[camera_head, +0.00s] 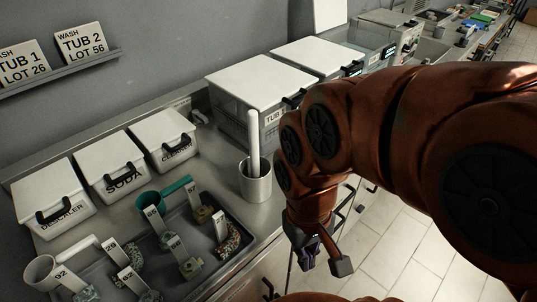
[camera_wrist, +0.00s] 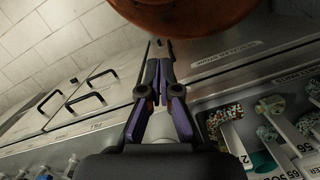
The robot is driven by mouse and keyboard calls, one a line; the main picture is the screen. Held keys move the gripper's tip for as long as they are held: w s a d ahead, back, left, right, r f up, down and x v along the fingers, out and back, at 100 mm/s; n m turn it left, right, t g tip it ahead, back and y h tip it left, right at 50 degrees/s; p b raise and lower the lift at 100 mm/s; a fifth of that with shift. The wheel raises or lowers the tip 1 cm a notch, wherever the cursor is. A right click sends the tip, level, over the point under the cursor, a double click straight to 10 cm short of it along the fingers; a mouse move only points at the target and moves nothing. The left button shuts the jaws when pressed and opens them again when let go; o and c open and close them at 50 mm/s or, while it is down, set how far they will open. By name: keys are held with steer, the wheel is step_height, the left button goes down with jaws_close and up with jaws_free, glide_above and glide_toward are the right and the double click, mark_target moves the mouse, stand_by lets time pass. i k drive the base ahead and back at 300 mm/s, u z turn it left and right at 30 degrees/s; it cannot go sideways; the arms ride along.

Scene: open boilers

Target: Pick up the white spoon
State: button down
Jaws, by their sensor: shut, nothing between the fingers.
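A long white handle (camera_head: 254,135), apparently the white spoon, stands nearly upright in a metal cup (camera_head: 257,187) on the counter. Its lower end is hidden inside the cup. My gripper (camera_head: 322,262) is shut and empty, low and to the right of the cup, past the counter's front edge and apart from the handle. In the wrist view my gripper (camera_wrist: 160,52) points toward cabinet fronts, and I cannot make out the spoon there.
A large lidded tub (camera_head: 262,85) stands behind the metal cup. Tiled floor (camera_head: 400,262) lies at right.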

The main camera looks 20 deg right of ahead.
mark_target(253, 115)
steer(key=u, duration=3.1)
steer(key=k, duration=2)
steer(key=u, duration=0.5)
